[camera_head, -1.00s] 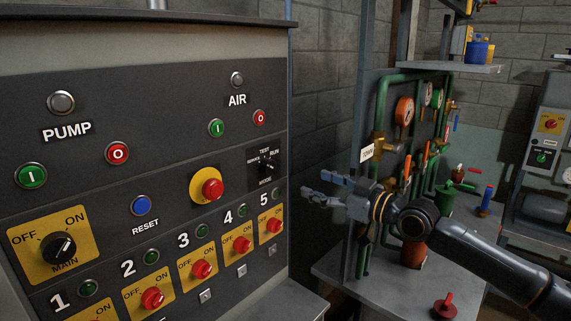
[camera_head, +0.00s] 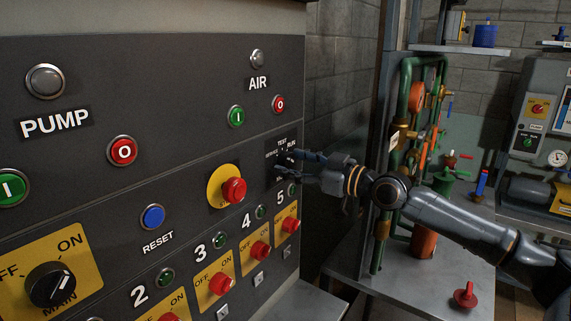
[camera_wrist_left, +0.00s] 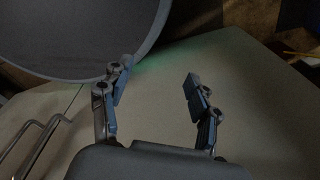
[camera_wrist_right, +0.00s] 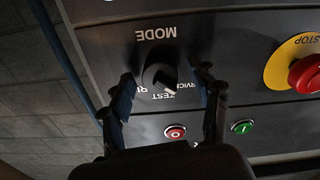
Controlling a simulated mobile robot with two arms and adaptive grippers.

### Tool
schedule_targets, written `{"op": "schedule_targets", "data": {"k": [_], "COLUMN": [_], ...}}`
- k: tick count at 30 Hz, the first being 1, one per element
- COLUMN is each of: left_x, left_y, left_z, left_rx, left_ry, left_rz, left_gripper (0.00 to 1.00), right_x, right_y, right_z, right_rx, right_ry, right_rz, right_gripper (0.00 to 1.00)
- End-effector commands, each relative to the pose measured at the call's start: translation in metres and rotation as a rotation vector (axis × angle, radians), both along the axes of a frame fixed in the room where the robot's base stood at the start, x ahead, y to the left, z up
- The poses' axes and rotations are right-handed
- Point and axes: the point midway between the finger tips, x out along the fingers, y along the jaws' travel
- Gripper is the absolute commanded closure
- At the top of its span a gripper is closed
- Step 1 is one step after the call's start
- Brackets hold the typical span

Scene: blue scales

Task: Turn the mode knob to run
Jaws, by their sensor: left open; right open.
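The black mode knob (camera_wrist_right: 158,76) is on the dark control panel, between the MODE label and the TEST, SERVICE and RUN labels, upside down in the right wrist view. A pale mark on it points toward the SERVICE and TEST side; I cannot tell exactly which. My right gripper (camera_wrist_right: 163,85) is open, with one finger on each side of the knob in that view; contact is not clear. In the head view my right gripper (camera_head: 294,165) is at the panel's right edge and covers most of the knob. My left gripper (camera_wrist_left: 157,78) is open and empty, away from the panel.
Near the knob are a red emergency stop (camera_head: 234,190), a green air button (camera_head: 236,116) and a red air button (camera_head: 279,103). Red breaker knobs (camera_head: 261,250) line the lower panel. Green pipework (camera_head: 407,85) stands behind my right arm.

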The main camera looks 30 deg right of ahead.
Motion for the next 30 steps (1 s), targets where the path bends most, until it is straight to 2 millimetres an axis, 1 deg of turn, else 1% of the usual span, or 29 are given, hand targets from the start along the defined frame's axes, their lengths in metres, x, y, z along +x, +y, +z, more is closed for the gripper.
{"op": "schedule_targets", "data": {"k": [1, 6, 8, 9, 11, 12, 14, 15, 23, 30], "left_x": [-0.0055, -0.0118, -0.012, -0.0119, -0.0117, -0.0112, -0.01, -0.009, -0.0025, -0.0023], "left_y": [-0.0012, -0.0059, -0.0076, -0.0083, -0.0085, -0.0085, -0.0085, -0.0084, -0.0062, -0.0041], "left_z": [-0.0004, -0.0009, -0.001, -0.0009, -0.0009, -0.0009, -0.0009, -0.0008, 0.0002, 0.0013], "left_rx": [-0.001, -0.006, -0.008, -0.009, -0.009, -0.009, -0.009, -0.009, -0.007, -0.004], "left_ry": [0.008, 0.019, 0.019, 0.018, 0.018, 0.017, 0.016, 0.014, 0.004, 0.003], "left_rz": [0.0, 0.0, -0.001, -0.001, -0.001, -0.001, -0.002, -0.002, -0.002, -0.001], "left_gripper": [0.39, 0.39, 0.39, 0.39, 0.39, 0.39, 0.39, 0.39, 0.39, 0.39], "right_x": [0.0, 0.0, 0.0, 0.0001, 0.0, 0.0, 0.0, 0.0, 0.0001, 0.0005], "right_y": [-0.0003, -0.0002, -0.0002, -0.0002, -0.0001, -0.0001, -0.0001, -0.0001, -0.0001, -0.0002], "right_z": [0.0002, 0.0001, 0.0001, 0.0001, 0.0, 0.0, 0.0, 0.0, -0.0002, -0.0006], "right_rx": [0.0, 0.0, 0.0, 0.0, 0.0, 0.0, 0.0, 0.0, 0.026, 0.138], "right_ry": [0.0, 0.0, 0.0, 0.0, 0.0, 0.0, 0.0, 0.0, 0.011, 0.058], "right_rz": [0.0, 0.0, 0.0, 0.0, 0.0, 0.0, 0.0, 0.0, -0.001, -0.002], "right_gripper": [0.39, 0.39, 0.51, 0.59, 0.71, 0.79, 0.91, 0.93, 0.93, 0.93]}}
